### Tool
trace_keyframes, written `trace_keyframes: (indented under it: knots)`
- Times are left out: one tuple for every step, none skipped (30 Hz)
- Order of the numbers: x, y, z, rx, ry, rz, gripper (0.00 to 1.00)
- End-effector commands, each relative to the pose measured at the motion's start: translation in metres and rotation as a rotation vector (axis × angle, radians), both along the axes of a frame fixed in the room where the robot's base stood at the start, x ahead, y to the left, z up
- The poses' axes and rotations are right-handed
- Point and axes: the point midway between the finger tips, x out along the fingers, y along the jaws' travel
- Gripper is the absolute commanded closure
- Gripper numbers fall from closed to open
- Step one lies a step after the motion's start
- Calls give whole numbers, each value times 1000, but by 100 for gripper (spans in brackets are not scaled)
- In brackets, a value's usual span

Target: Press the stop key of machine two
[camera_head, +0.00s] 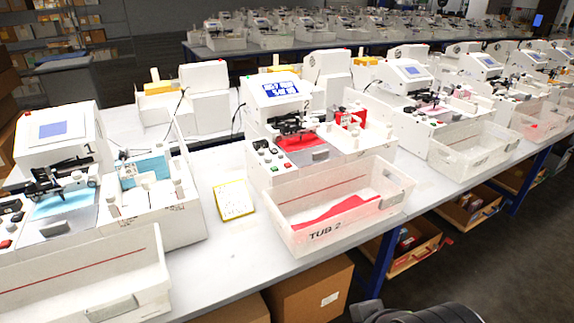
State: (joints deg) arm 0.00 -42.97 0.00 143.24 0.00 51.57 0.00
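Machine two (262,98) is a white pen plotter on the table in the middle of the view, marked "2", with a lit blue screen (281,88). Its key panel (268,158) is at its left front and carries small dark, green and red keys. The keys' lettering is too small to read, so I cannot tell which is the stop key. A red sheet lies under its pen carriage (300,126). My gripper is not in view; only a dark grey part of my own body shows at the bottom edge, apart from the machine.
A clear tub (318,236) marked "TUB 2" stands before machine two, holding red material. Machine one (57,135) and its tub (85,285) are at left. A yellow-edged card (233,200) lies between. More plotters (409,75) line the right. Boxes (312,290) sit below.

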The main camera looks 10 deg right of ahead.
Motion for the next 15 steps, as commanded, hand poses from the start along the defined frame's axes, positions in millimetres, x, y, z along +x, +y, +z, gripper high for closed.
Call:
trace_keyframes:
  knots:
    - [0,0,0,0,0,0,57]
    - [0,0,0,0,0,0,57]
    - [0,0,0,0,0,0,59]
    - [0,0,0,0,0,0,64]
    - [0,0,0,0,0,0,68]
    - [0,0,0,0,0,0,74]
    - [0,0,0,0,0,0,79]
    - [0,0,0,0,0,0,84]
    - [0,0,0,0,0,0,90]
    - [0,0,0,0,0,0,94]
    - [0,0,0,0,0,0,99]
    - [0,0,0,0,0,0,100]
    - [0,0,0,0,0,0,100]
    - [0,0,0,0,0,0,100]
    - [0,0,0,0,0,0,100]
